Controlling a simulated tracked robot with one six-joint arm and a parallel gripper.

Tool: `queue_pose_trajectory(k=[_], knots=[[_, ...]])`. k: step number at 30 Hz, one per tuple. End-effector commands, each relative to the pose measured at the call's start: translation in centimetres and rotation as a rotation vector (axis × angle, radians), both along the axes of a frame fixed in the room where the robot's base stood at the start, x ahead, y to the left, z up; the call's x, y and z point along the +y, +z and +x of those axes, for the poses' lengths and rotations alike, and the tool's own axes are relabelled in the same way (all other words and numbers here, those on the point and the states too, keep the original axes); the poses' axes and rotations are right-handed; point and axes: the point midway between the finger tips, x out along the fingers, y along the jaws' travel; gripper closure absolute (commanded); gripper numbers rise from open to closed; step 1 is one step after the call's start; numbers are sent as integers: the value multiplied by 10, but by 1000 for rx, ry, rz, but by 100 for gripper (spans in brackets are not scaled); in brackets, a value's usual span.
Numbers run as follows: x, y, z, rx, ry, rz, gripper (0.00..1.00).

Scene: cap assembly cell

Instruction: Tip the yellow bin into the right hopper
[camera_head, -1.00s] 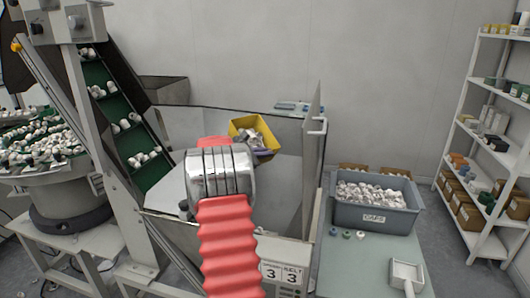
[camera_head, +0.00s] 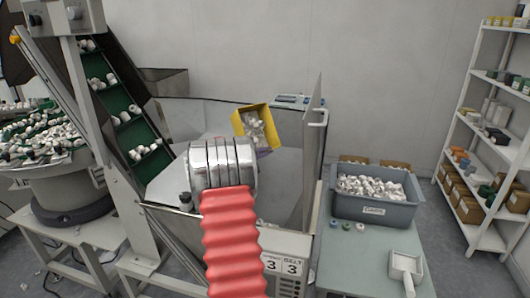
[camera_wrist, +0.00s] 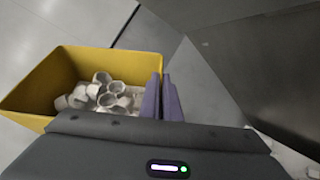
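The yellow bin (camera_head: 239,123) is held in the air over the grey metal hopper (camera_head: 285,185), its open side tilted toward the head camera. White caps (camera_head: 256,130) are still inside; they also show in the wrist view (camera_wrist: 105,93). In the wrist view the bin (camera_wrist: 40,85) is on the left, and my gripper's purple fingers (camera_wrist: 164,98) are closed at its right wall. In the head view my red-sleeved arm hides most of my gripper; only a bit of purple shows below the bin.
A tall side panel (camera_head: 313,150) with a handle stands at the hopper's right. A green-cleated conveyor (camera_head: 118,100) rises at left beside a round feeder bowl (camera_head: 60,185). A grey crate of caps (camera_head: 375,212) and a scoop (camera_head: 405,265) sit on the right table.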

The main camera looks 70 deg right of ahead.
Motion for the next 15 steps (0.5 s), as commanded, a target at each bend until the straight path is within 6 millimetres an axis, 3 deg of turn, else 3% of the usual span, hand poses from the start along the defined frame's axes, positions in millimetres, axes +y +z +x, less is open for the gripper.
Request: queue_pose_trajectory(k=[15], knots=[[-1, -21, 2, -202, -1, -127, 100]])
